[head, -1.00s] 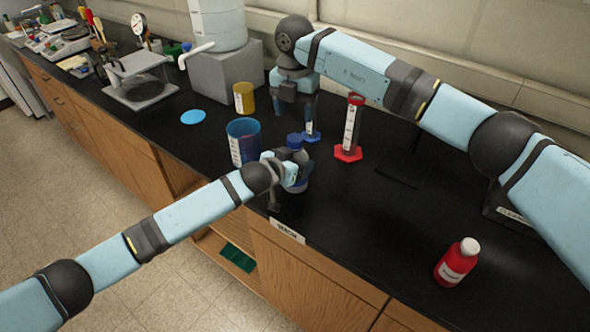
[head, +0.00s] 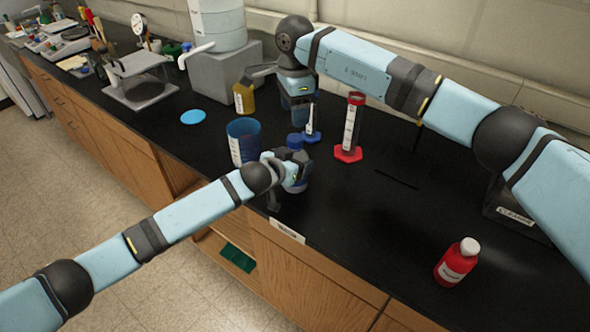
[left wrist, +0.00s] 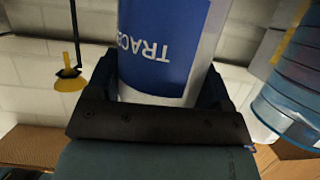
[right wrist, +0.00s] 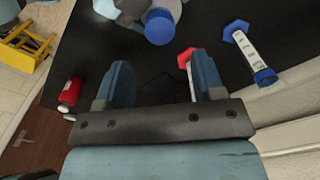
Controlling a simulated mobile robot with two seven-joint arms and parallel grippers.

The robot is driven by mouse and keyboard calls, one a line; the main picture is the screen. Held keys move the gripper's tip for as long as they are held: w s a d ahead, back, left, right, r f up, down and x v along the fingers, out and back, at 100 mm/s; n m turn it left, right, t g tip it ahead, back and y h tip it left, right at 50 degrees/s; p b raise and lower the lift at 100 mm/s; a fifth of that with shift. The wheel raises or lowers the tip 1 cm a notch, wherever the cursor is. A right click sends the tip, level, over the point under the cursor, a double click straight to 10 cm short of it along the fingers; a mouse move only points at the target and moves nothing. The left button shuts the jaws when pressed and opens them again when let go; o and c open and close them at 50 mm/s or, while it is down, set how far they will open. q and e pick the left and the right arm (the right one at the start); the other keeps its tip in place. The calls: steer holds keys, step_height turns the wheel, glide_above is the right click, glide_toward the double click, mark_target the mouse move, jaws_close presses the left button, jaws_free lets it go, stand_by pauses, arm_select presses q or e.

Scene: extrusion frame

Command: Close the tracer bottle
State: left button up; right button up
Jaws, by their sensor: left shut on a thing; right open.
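The tracer bottle (head: 304,183) stands at the counter's front part, mostly hidden by my left gripper (head: 291,182). My left gripper is shut around its body, and the blue label shows large in the left wrist view (left wrist: 165,45). A blue cap (head: 295,141) sits on top of the bottle; I cannot tell how tight it is. The cap also shows in the right wrist view (right wrist: 160,27). My right gripper (right wrist: 162,78) is open and empty, behind and above the bottle, apart from the cap.
A blue beaker (head: 243,141) stands just left of the bottle. A blue-based cylinder (head: 312,127) and a red-based cylinder (head: 351,130) stand close behind and right. A yellow container (head: 244,98) is behind. A red bottle (head: 457,263) is front right, with clear counter around it.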

mark_target(295, 137)
steer(key=n, duration=0.6)
steer(key=shift+n, duration=0.4)
steer(key=shift+f, duration=0.1)
steer(key=shift+f, duration=3.95)
steer(key=shift+c, duration=0.2)
steer(key=c, duration=0.9)
steer(key=o, duration=1)
steer(key=shift+r, duration=0.15)
steer(key=shift+r, duration=2.15)
steer(key=shift+c, duration=0.3)
